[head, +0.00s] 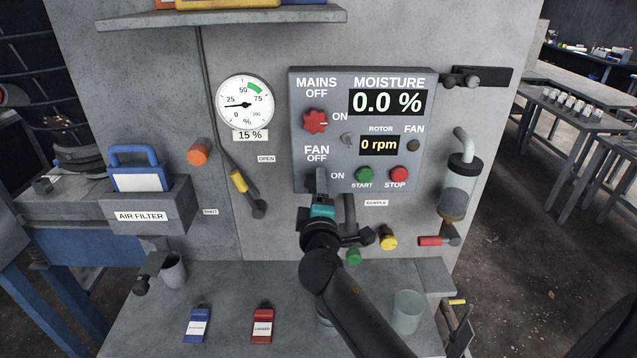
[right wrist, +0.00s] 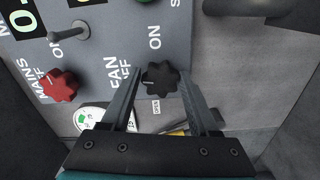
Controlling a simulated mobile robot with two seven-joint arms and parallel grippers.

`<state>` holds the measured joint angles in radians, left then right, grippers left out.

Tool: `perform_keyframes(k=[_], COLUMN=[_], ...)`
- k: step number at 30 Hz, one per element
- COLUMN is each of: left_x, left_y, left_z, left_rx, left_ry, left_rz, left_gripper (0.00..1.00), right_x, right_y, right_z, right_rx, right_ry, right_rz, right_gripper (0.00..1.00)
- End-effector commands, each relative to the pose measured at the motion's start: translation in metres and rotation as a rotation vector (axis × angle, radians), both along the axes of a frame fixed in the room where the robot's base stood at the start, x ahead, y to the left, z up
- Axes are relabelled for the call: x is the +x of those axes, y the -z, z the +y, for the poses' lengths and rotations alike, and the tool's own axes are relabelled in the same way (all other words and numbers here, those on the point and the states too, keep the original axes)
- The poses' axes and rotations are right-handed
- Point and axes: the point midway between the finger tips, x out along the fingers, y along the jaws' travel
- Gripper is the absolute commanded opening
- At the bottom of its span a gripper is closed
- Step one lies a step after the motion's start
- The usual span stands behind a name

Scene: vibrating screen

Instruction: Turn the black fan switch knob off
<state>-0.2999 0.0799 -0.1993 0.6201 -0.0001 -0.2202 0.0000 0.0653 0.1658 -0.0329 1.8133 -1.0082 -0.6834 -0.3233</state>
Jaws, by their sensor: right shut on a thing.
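The black fan switch knob (right wrist: 161,78) shows in the right wrist view beside the FAN OFF and ON labels. A small light mark is on its left side in that view. My right gripper (right wrist: 160,80) is shut on the knob, one finger on each side. The fan lamp (head: 413,145) looks dark. My left gripper is not in view.
The red mains knob (head: 315,122) is above, and the green start (head: 364,174) and red stop (head: 398,174) buttons are to the right. A pipe handle with a yellow grip (head: 239,181) is to the left. Blue (head: 198,325) and red (head: 262,326) tags lie on the ledge below.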

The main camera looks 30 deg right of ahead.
Motion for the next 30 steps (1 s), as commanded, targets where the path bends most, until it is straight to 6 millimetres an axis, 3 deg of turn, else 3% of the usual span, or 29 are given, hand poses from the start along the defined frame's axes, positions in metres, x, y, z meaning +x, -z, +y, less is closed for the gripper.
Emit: perform_keyframes(k=[10,27,28,30], left_x=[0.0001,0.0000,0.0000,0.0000], left_y=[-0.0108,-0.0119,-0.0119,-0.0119], left_z=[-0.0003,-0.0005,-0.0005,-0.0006], left_rx=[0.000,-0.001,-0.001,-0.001], left_ry=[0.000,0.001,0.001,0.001], left_rz=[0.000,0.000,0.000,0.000], left_gripper=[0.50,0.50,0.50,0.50], right_x=[0.0001,-0.0001,-0.0001,-0.0002], right_y=[-0.0001,0.0008,0.0009,0.0008], right_z=[0.0010,0.0007,0.0007,0.0006], right_rx=[-0.127,-0.154,-0.154,-0.153], right_ry=[-0.002,-0.001,-0.001,-0.001], right_rz=[0.080,0.097,0.098,0.097], right_gripper=[0.06,0.06,0.64,0.71])
